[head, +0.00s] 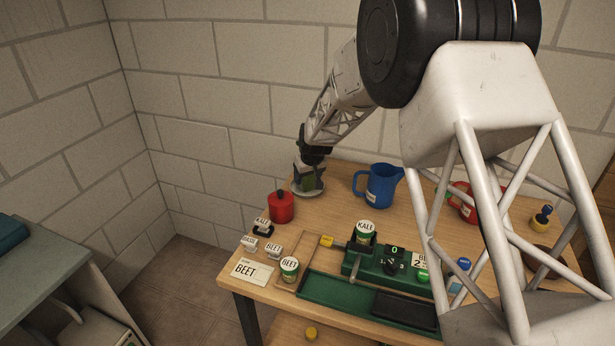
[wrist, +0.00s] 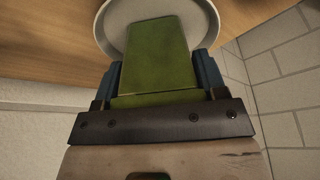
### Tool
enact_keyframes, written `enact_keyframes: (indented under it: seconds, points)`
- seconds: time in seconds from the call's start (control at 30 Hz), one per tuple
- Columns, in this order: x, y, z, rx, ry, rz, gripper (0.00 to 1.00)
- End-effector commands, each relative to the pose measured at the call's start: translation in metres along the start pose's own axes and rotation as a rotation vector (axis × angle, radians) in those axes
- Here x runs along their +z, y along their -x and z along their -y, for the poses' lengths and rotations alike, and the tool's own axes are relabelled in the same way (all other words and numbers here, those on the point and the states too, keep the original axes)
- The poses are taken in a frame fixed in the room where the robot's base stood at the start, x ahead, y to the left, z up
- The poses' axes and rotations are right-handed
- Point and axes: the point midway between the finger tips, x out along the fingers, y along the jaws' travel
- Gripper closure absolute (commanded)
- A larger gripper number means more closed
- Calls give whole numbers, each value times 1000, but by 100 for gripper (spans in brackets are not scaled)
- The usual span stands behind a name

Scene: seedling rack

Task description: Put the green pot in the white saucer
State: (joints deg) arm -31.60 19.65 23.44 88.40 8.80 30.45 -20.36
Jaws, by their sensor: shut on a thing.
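The green pot (wrist: 160,55) is between the two blue-padded fingers of my gripper (wrist: 160,80) in the wrist view. My gripper is shut on it. The white saucer (wrist: 105,25) shows behind the pot there, and the pot overlaps its middle. In the head view my gripper (head: 309,172) is at the far left corner of the table, with the dark green pot (head: 309,184) low between its fingers. The saucer's rim (head: 294,191) shows around the pot's foot. I cannot tell whether the pot touches the saucer.
A red canister (head: 281,208) stands just in front of the saucer. A blue jug (head: 381,187) stands to its right, with bare table (head: 340,212) between. Labelled seed tins, cards and a green tray (head: 345,293) fill the near side. A wall is close behind.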

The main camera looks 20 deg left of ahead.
Motion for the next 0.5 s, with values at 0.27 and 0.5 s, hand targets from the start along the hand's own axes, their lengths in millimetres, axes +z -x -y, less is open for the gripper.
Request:
enact_keyframes:
  seconds: [0.27,0.5]
  points:
    - [0,0,0,0,0,-1,67]
    - [1,-3,0,0,-1,0,26]
